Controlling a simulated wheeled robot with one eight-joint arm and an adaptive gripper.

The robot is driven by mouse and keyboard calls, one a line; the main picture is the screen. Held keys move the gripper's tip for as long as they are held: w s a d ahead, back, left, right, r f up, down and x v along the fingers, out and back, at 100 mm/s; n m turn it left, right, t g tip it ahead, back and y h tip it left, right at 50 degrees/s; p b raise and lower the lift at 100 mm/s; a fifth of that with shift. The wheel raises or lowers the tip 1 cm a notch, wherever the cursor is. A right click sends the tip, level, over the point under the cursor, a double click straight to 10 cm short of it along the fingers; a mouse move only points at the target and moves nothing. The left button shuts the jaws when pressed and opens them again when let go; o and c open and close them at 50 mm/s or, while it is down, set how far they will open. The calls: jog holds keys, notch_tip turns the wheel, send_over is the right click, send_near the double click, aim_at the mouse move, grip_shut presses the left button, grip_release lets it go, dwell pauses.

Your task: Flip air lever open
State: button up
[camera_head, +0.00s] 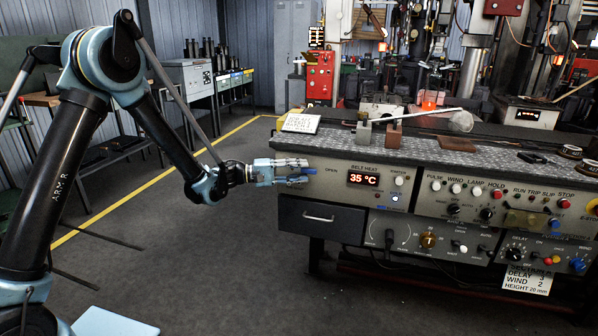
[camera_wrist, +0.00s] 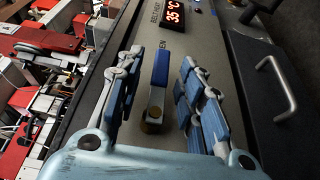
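The air lever (camera_wrist: 160,70) is a short lever with a blue grip and a brass pivot on the grey front panel, with an "OPEN" label beyond its blue end. In the head view its blue part (camera_head: 309,171) shows at the panel's left end. My gripper (camera_head: 300,172) is at the panel there. In the wrist view my gripper (camera_wrist: 160,62) is open, with one blue-padded finger on each side of the lever. Gaps show between the lever and both fingers. Part of the lever is hidden in the head view by the fingers.
A lit "35 °C" display (camera_head: 364,179) sits right of the lever. A drawer with a metal handle (camera_head: 318,217) is below. Knobs and coloured buttons (camera_head: 475,190) fill the panel to the right. A white card (camera_head: 300,123) stands on the bench top. Floor is clear left of the bench.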

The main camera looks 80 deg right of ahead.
jog(key=v, duration=1.1)
jog(key=shift+w+r, duration=0.1)
